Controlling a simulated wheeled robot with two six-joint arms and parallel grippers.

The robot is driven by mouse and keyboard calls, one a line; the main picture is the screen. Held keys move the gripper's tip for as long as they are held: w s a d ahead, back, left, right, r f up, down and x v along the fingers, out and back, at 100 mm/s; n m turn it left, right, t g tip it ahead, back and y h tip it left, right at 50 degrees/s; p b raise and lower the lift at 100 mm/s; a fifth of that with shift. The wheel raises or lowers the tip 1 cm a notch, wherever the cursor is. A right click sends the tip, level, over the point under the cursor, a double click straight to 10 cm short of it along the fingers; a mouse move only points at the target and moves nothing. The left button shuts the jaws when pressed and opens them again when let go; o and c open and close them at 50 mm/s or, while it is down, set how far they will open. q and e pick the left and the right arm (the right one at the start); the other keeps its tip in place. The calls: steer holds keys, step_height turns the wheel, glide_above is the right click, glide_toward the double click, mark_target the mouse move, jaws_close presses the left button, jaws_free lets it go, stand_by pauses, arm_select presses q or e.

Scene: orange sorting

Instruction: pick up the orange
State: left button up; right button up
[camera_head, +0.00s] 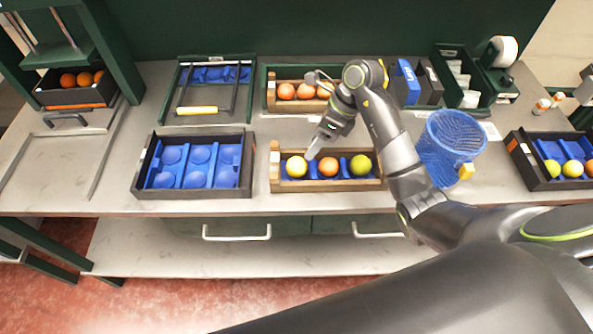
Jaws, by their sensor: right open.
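A wooden tray (321,185) with a blue insert sits at the front middle of the table. My right gripper (314,150) is open and empty, pointing down just behind the row, near the gap between the yellow fruit and the orange. Whether its fingers touch a fruit I cannot tell. My left gripper is not in view.
An empty black tray (139,178) with blue cups stands left of the wooden tray. Another wooden tray (271,99) with oranges is behind. A blue mesh basket (451,140) stands right, beside my arm. A dark tray (541,178) with fruits is at the far right.

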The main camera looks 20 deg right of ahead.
mark_target(302, 159)
steer(key=b+x, duration=0.1)
steer(key=x, duration=0.2)
steer(key=b+x, duration=0.1)
steer(key=x, duration=0.3)
steer(key=shift+w+a+b, duration=0.1)
steer(key=shift+a+b, duration=0.2)
steer(key=shift+a, duration=0.05)
steer(key=shift+c, duration=0.2)
steer(key=c, duration=0.6)
steer(key=shift+r, duration=0.1)
